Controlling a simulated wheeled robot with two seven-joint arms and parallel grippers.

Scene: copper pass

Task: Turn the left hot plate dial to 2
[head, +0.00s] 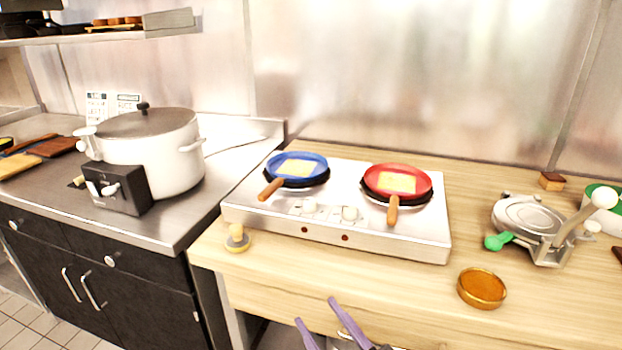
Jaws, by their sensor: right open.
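The white double hot plate (245,205) stands on the wooden counter in the middle of the head view. Its left dial (309,205) and right dial (349,214) are small and pale, on the top near the front edge. The number the left dial points to is too small to read. My right gripper (315,309) has purple fingers and shows at the bottom edge, in front of the counter. It is open and empty, well apart from the dials. My left gripper is not in view.
A blue pan (313,180) and a red pan (419,191) sit on the burners, handles toward me. A stamp-like tool (237,238) stands left of the hot plate. An amber dish (482,288) and a metal press (530,215) are at right. The counter directly before the hot plate is clear.

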